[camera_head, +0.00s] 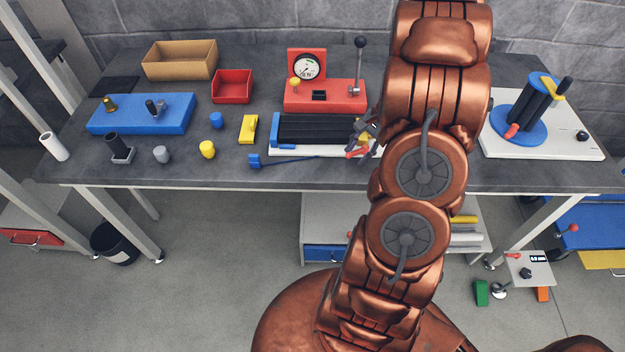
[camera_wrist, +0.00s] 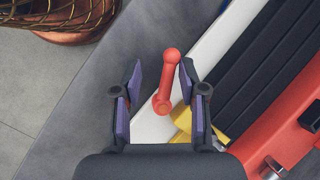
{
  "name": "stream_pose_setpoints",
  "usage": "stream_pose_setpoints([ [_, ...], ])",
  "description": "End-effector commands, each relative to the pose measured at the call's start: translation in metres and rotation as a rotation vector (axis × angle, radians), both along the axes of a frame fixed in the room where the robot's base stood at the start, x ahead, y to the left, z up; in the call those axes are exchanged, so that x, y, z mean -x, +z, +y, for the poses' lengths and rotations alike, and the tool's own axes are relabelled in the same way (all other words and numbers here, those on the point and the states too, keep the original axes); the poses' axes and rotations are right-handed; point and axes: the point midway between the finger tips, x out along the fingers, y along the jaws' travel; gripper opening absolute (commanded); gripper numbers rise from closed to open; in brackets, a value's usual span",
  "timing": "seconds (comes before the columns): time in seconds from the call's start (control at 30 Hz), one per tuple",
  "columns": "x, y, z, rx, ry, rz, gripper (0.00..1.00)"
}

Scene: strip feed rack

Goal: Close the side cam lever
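The side cam lever (camera_wrist: 170,72) is a short red arm with a round knob, at the edge of a white base plate (camera_wrist: 211,48) in the wrist view. Its lower end sits by a yellow part (camera_wrist: 184,118). My gripper (camera_wrist: 161,80) is open, with one purple-padded finger on each side of the lever and gaps showing between pads and lever. In the head view my gripper (camera_head: 364,133) is at the right end of the black-ribbed feed rack (camera_head: 315,128), partly hidden by my arm. A bit of red lever (camera_head: 357,152) shows below it.
A red gauge station (camera_head: 325,95) with an upright black-knobbed lever (camera_head: 359,55) stands just behind the rack. A blue handle (camera_head: 256,160) lies in front of its left end. A red block (camera_wrist: 285,135) is close right of my fingers. The table's front edge is near.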

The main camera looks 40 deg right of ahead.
Motion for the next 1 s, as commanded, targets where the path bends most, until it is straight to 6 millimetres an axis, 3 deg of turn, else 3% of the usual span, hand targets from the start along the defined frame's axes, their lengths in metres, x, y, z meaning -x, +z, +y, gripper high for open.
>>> stream_pose_setpoints([
  [0.3,0.008,0.002,-0.005,0.004,0.254,0.001,0.41],
  [0.67,0.013,0.002,-0.008,0.002,0.439,0.0,0.41],
  [1.0,0.01,0.039,-0.027,0.008,0.433,-0.005,0.41],
])
